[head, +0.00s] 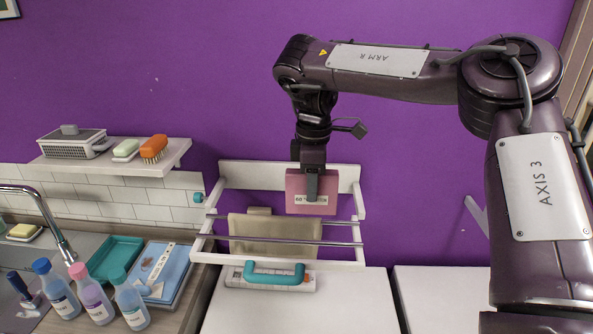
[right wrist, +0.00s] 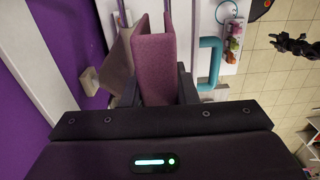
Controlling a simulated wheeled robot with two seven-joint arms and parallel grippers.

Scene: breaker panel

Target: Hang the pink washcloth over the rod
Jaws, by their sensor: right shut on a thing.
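The pink washcloth (head: 297,204) is folded and held upright in my right gripper (head: 312,197), whose fingers are shut on it from above. In the right wrist view the washcloth (right wrist: 155,60) stands out between the two fingers (right wrist: 158,88). The white wall rack has two metal rods, a rear rod (head: 348,222) and a front rod (head: 335,243). The washcloth's lower edge shows just above the rear rod; I cannot tell whether they touch. A beige cloth (head: 262,229) hangs on the rack, to the left of the washcloth. My left gripper is not in view.
The rack's white frame (head: 233,172) surrounds the rods. A teal handle (head: 273,279) is below it. A shelf (head: 165,157) with a brush and soap is at left. Bottles (head: 92,306) and a teal tray (head: 116,256) stand by the sink. The purple wall is close behind.

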